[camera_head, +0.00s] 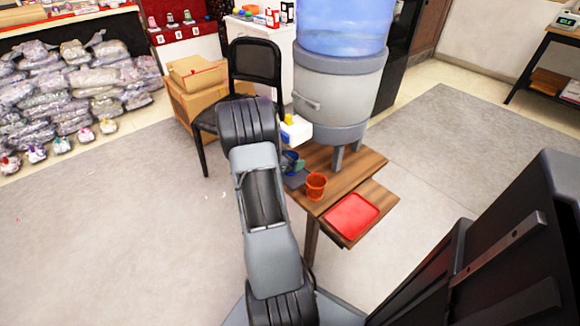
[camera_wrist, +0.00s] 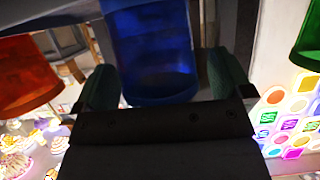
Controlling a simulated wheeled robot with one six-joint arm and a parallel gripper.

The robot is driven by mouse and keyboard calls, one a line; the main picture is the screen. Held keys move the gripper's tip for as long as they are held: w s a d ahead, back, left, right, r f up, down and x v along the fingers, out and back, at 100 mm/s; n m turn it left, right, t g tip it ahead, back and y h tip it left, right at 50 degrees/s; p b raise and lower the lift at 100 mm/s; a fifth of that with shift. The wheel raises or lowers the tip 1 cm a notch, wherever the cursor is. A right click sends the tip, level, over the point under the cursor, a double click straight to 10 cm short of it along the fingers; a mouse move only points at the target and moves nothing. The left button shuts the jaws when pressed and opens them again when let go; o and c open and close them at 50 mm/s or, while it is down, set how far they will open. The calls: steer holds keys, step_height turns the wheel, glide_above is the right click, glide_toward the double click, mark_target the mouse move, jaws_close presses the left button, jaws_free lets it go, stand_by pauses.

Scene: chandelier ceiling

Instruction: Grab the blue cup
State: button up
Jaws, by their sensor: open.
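A blue cup (camera_wrist: 155,45) fills the middle of the wrist view, between the two green-padded fingers of my gripper (camera_wrist: 162,68). My gripper is open, with gaps visible between the pads and the cup's sides. An orange cup (camera_wrist: 28,75) is at the left of that view and a green cup (camera_wrist: 309,42) at the right edge. In the head view, the orange cup (camera_head: 316,186) stands on the wooden table (camera_head: 345,178). My arm and gripper partly hide the area left of it, so the blue cup is hard to make out there.
A large water dispenser (camera_head: 340,85) stands at the back of the table. A red tray (camera_head: 351,216) lies on the lower board at the front right. A black chair (camera_head: 255,62) and cardboard boxes (camera_head: 195,90) stand behind my arm.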

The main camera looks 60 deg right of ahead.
steer(key=c, duration=1.1)
steer(key=shift+r, duration=0.15)
steer(key=shift+r+p, duration=0.5)
steer(key=shift+r, duration=0.05)
steer(key=w+a+p, duration=0.3)
steer(key=w+a, duration=0.1)
steer(key=a, duration=0.8)
step_height(320, 180, up, 13)
steer(key=p, duration=0.4)
steer(key=shift+a+r, duration=0.15)
steer(key=shift+a, duration=0.05)
steer(key=shift+w+r, duration=0.1)
steer(key=shift+r, duration=0.05)
stand_by(0.5)
